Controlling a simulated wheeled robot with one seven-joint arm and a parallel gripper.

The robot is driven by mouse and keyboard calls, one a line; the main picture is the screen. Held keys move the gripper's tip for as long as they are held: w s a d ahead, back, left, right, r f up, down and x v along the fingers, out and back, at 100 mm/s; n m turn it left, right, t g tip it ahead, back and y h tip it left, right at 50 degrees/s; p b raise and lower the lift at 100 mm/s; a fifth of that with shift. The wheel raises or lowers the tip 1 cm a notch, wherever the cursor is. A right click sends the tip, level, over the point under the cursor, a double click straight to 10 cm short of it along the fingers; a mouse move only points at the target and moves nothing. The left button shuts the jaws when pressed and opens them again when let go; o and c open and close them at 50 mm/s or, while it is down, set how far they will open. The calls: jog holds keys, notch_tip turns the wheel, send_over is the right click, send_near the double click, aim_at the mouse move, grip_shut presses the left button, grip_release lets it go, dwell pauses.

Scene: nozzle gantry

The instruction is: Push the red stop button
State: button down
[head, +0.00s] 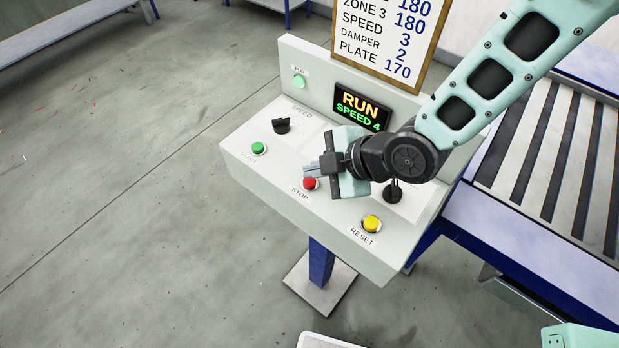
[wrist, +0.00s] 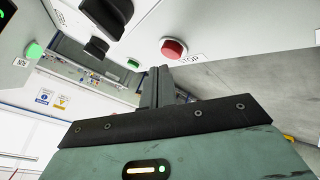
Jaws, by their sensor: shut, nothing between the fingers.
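The red stop button (head: 310,183) sits on the sloped face of the white control console (head: 240,170), above the STOP label, between the green start button and the yellow reset button. It also shows in the wrist view (wrist: 174,48), a little beyond my fingertips. My gripper (head: 313,170) is shut and empty, its fingers pointing left in the head view, close above the stop button. In the wrist view the shut fingers (wrist: 158,72) end just below the button; I cannot tell whether they touch it.
The console also bears a green start button (head: 258,148), a black speed knob (head: 282,126), a yellow reset button (head: 371,224) and a black lever (head: 392,192). The display (head: 360,107) reads RUN, SPEED 4. A slatted conveyor (head: 560,150) stands at right.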

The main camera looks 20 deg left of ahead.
aim_at(316, 183)
jog(key=shift+f+b, duration=0.4)
jog(key=shift+f+b, duration=0.45)
jog(key=shift+b, duration=0.05)
dwell(0.7)
jog(key=shift+r, duration=0.1)
jog(key=shift+r+p, duration=0.5)
jog(key=shift+r, duration=0.3)
jog(key=shift+r, duration=0.1)
jog(key=shift+r+p, duration=1.65)
jog(key=shift+r, duration=0.8)
